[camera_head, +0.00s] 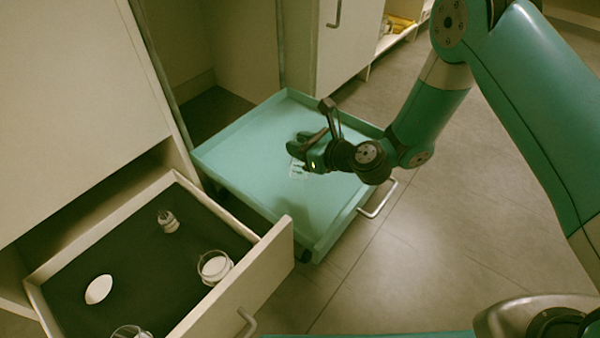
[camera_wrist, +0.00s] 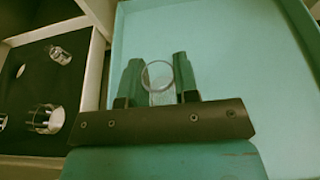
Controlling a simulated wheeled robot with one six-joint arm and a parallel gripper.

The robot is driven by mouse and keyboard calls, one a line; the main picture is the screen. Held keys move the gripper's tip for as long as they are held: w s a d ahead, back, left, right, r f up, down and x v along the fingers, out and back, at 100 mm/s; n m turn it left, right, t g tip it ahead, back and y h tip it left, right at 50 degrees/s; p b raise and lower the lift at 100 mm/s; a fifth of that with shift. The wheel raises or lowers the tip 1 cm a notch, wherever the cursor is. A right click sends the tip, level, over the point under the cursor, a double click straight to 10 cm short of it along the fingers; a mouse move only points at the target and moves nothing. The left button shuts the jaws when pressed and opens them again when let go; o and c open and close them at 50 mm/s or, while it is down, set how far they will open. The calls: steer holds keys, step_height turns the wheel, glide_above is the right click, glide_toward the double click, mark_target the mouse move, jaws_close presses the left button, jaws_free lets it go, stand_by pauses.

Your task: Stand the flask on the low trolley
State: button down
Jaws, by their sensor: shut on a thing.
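The flask is a clear glass piece (camera_wrist: 158,78) with a round rim, held between the two fingers of my gripper (camera_wrist: 158,82) in the wrist view. In the head view, the glass (camera_head: 298,168) shows faintly below my gripper (camera_head: 306,147), over the trolley's tray. The low trolley (camera_head: 245,150) is a teal, shallow tray with raised edges and a metal handle at its right. I cannot tell whether the flask's base touches the tray. Part of the flask is hidden by the fingers.
An open drawer (camera_head: 282,262) at the lower left holds a small bottle (camera_head: 168,222), a glass jar (camera_head: 214,267), a white disc (camera_head: 99,289) and another glass piece (camera_head: 130,332). Cabinets stand behind. The rest of the trolley's tray is bare, and the floor at right is clear.

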step_height(320, 180, down, 6)
steer(key=b, duration=0.3)
steer(key=shift+r, duration=0.1)
steer(key=c, duration=0.8)
jaws_free()
steer(key=shift+c, duration=0.2)
